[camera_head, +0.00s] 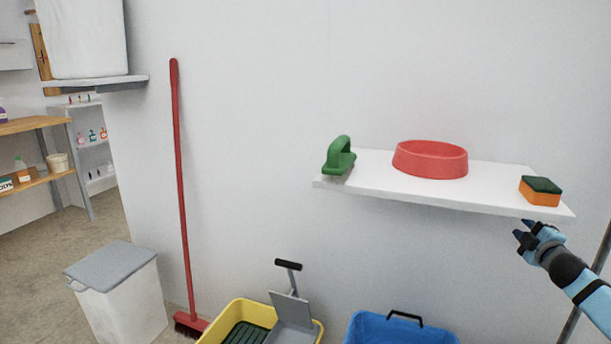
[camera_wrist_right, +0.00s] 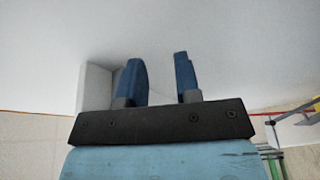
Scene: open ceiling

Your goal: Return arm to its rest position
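My right gripper (camera_head: 527,233) is at the right of the head view, just below the front right edge of the white wall shelf (camera_head: 455,198). In the right wrist view its two blue fingers (camera_wrist_right: 160,82) stand apart with nothing between them. On the shelf, an orange and green sponge (camera_head: 540,191) sits at the right end, above the gripper. A red bowl (camera_head: 430,159) sits mid-shelf, and a green-handled brush (camera_head: 340,156) is at the left end. My left gripper does not show.
A red broom (camera_head: 180,190) leans on the wall. Below stand a lidded white bin (camera_head: 125,300), a yellow mop bucket (camera_head: 240,312) and a blue bucket (camera_head: 400,330). A grey pole (camera_head: 598,262) stands behind my right arm. The wall between broom and shelf is clear.

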